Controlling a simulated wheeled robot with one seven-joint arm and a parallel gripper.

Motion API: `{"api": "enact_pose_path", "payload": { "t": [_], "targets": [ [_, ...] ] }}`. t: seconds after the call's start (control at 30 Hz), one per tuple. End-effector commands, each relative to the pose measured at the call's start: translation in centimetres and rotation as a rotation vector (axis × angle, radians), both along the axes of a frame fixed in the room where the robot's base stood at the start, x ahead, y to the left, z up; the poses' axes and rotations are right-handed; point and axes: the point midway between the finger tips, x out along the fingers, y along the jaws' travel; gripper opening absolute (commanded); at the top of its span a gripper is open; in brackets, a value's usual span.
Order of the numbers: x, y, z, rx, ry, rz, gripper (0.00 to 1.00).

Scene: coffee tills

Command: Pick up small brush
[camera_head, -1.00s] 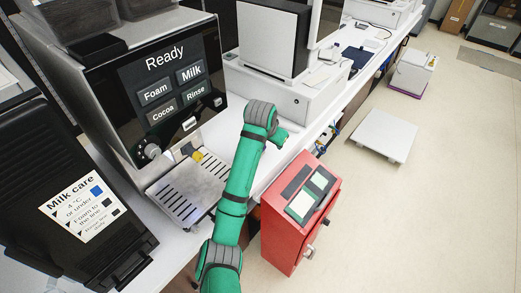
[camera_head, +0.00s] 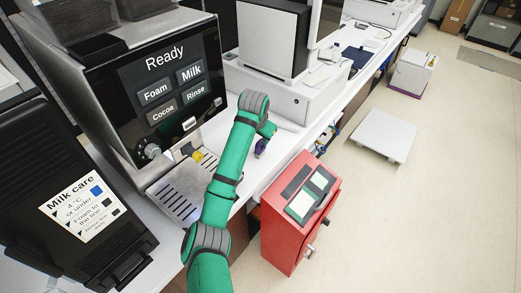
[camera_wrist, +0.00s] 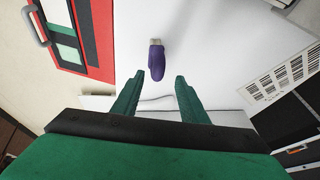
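The small brush (camera_wrist: 156,62) has a purple handle and a short pale bristle end. It lies on the white counter (camera_wrist: 205,50), ahead of my gripper in the wrist view, with its handle end towards me. In the head view a bit of its purple (camera_head: 261,147) shows on the counter beside the end of my green arm. My gripper (camera_wrist: 158,79) is open, its two green fingers spread to the left and right of the brush's line. The fingers look empty, and I cannot tell their height above the counter. In the head view the fingers are hidden by my arm.
A red box-like unit (camera_head: 296,225) stands in front of the counter. The coffee machine (camera_head: 150,75) with its drip tray (camera_head: 178,201) is on the left, and a white till drawer (camera_head: 290,97) stands behind my arm. A barcode label (camera_wrist: 283,74) lies at right in the wrist view.

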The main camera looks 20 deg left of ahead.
Motion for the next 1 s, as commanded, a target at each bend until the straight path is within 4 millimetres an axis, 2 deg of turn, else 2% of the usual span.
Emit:
{"api": "enact_pose_path", "payload": {
  "t": [0.2, 0.53, 0.57, 0.7, 0.73, 1.0],
  "targets": [
    [1.0, 0.0, -2.8, 0.0, 0.002, 0.001, 0.39],
    [1.4, 0.0, -3.5, 0.0, 0.0, 0.0, 0.39],
    [1.4, 0.0, -3.5, 0.0, 0.0, 0.0, 0.37],
    [1.4, 0.0, -3.5, 0.0, 0.0, 0.0, 0.04],
    [1.4, 0.0, -3.5, 0.0, 0.0, 0.0, 0.0],
    [1.4, 0.0, -3.5, 0.0, -0.001, 0.0, 0.0]
  ]
}}
